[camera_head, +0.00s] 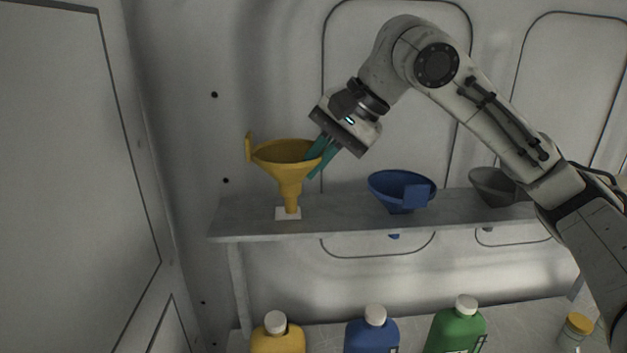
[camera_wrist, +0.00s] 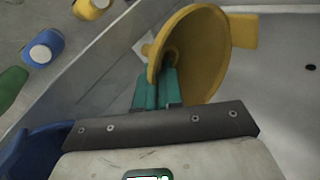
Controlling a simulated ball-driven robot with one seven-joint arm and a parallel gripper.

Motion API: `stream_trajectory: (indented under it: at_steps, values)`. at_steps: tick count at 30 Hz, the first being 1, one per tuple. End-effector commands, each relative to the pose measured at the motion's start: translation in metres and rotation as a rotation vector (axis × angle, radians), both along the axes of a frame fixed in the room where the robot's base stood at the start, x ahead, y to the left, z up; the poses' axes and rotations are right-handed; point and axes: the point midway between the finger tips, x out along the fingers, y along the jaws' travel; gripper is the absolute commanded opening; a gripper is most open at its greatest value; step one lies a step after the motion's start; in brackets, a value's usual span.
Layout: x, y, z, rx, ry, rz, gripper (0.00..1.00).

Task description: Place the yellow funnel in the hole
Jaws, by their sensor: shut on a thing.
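The yellow funnel (camera_head: 290,178) is upright over the left end of the grey shelf (camera_head: 340,222). Its whole cone and much of its spout show above the shelf, and the spout's lower end overlaps a white square (camera_head: 280,214) there. I cannot tell whether the tip is in the hole or just above it; the hole itself is hidden. My gripper (camera_head: 318,156) is shut with its teal fingers on the right side of the funnel's rim. In the wrist view the teal fingers (camera_wrist: 158,88) clasp the wall of the yellow funnel (camera_wrist: 208,55).
A blue funnel (camera_head: 390,186) sits in the shelf to the right, its tip showing below. A grey funnel (camera_head: 492,184) is farther right, partly behind my arm. Yellow (camera_head: 277,335), blue (camera_head: 372,334) and green (camera_head: 457,328) bottles stand below the shelf.

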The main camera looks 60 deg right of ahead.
Motion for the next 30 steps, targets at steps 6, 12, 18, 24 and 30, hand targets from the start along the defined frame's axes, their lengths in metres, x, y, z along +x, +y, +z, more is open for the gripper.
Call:
stream_trajectory:
  at_steps: [6,12,18,24,30]
  values:
    - [0.003,-0.001,-0.031,0.0,0.001,0.001,0.0]
    - [0.003,0.0,-0.035,0.001,-0.001,0.001,0.0]
    - [0.003,-0.001,-0.035,0.001,-0.001,0.002,0.0]
    - [0.003,0.0,-0.041,0.002,0.0,0.003,0.0]
    - [0.003,-0.001,-0.041,0.001,0.0,0.002,0.2]
